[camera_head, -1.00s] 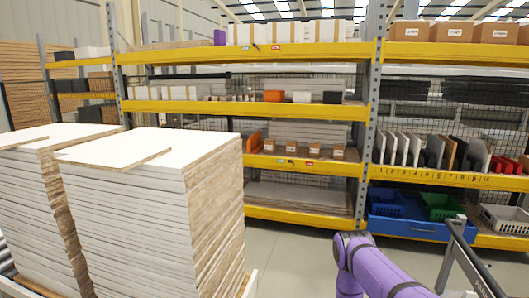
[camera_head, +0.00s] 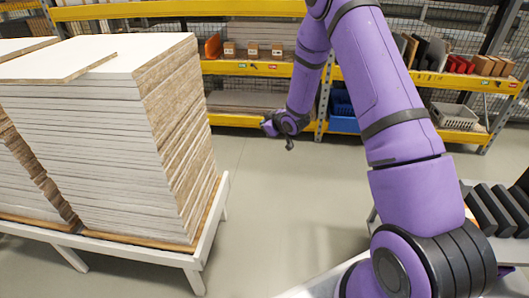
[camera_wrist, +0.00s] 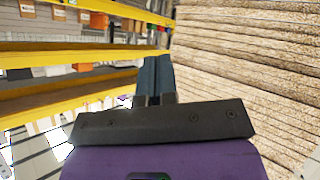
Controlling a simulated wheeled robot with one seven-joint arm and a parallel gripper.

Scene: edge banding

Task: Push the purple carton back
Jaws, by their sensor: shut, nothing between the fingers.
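I do not see the purple carton in either view now. The upper shelves of the rack are above the top edge of the head view. My gripper (camera_head: 289,144) hangs at the end of my purple arm, in the open aisle in front of the rack and to the right of the board stack. In the wrist view its dark fingers (camera_wrist: 154,75) are together with nothing between them. They point past the stack's edge, with the rack on the left.
A tall stack of white boards (camera_head: 100,140) stands on a low white pallet frame at left. The yellow-beamed rack (camera_head: 250,68) runs across the back, with small brown cartons (camera_head: 253,49) on a shelf. The grey floor (camera_head: 265,200) between is clear.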

